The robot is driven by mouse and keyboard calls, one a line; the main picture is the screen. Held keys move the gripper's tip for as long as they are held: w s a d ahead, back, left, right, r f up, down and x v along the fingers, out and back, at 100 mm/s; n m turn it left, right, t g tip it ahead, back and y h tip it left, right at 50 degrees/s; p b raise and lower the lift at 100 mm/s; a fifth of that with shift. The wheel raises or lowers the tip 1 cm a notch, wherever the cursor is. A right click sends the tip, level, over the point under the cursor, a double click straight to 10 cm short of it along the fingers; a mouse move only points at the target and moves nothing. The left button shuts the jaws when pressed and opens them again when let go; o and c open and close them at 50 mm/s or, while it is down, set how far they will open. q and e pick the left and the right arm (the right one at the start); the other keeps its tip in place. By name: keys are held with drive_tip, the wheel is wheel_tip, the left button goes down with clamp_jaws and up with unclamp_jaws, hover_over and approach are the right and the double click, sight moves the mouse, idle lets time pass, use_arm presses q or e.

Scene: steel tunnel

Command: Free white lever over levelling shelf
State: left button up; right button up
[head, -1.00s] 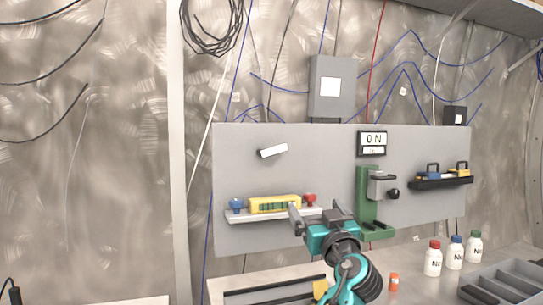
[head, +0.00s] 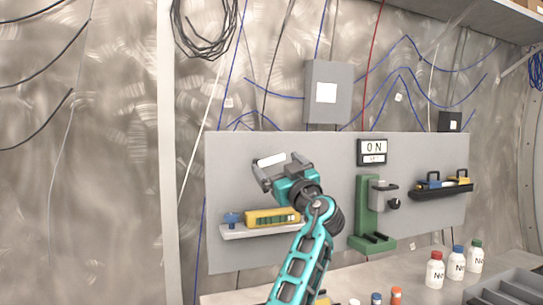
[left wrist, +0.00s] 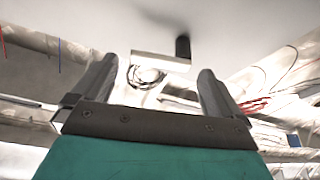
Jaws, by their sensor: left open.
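The white lever (head: 271,160) sits on the grey wall panel above the levelling shelf (head: 256,230). In the left wrist view the lever (left wrist: 160,62) is a pale bar on a dark round pivot, and it lies between and beyond the fingertips. My left gripper (head: 280,166) is open, with its fingers on either side of the lever. I cannot tell whether either finger touches it. A yellow level (head: 272,218) and a blue knob (head: 232,217) are on the shelf; my arm hides the shelf's right end. My right gripper is not in view.
Several white bottles (head: 435,270) stand on the bench below. The panel between the lever and the sign is clear.

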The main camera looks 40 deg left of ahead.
sight(273, 161)
use_arm(q)
drive_tip(key=x, duration=0.3)
drive_tip(key=shift+w+a+r+p, duration=0.2)
drive_tip(key=shift+a+p, duration=0.1)
drive_tip(key=shift+a, duration=0.2)
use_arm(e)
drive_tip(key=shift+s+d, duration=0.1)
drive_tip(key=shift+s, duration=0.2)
use_arm(q)
drive_tip(key=shift+c, duration=0.3)
